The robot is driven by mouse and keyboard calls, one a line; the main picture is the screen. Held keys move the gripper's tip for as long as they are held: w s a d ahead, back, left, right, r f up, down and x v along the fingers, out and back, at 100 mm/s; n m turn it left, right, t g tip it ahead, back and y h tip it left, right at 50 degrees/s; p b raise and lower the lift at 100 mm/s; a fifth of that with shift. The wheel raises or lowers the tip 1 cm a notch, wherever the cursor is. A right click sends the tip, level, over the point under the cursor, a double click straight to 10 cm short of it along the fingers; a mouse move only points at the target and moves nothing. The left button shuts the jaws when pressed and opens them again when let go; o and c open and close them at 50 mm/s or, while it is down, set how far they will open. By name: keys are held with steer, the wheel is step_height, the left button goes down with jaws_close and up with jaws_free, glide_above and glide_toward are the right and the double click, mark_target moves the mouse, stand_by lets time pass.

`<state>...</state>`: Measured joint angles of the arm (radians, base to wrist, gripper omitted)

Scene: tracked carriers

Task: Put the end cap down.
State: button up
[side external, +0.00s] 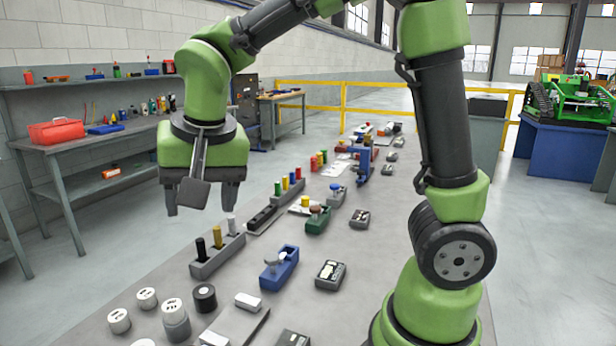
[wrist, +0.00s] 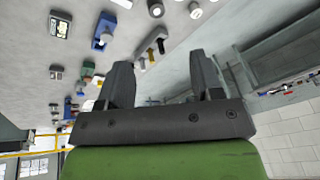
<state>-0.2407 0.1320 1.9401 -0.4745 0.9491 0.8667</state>
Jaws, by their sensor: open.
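My gripper (side external: 200,207) hangs above the left edge of the long grey table (side external: 372,240), fingers pointing down and apart, with nothing seen between them. In the wrist view my gripper (wrist: 163,75) also shows two spread fingers with an empty gap. White round caps stand at the near end of the table: one at the left (side external: 119,320), one behind it (side external: 146,297), and one on top of a grey cylinder (side external: 176,325). A black round piece (side external: 204,298) stands beside them. I cannot tell which of these is the end cap.
A grey holder (side external: 218,262) with black, yellow and white pegs stands below and right of my gripper. A blue fixture (side external: 279,268) and a dark box with a display (side external: 330,275) lie farther right. More holders and fixtures line the table behind.

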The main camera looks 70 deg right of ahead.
steer(key=s+r+n+t+y, duration=0.1)
steer(key=s+r+n+t, duration=0.1)
steer(key=s, duration=0.5)
steer(key=s+d+r+n+t+y, duration=0.1)
steer(key=s+r+n+y, duration=0.1)
steer(key=s, duration=0.5)
steer(key=shift+s+d+r+n+t, duration=0.15)
steer(key=shift+s+d+n+t, duration=0.15)
steer(key=shift+t, duration=0.1)
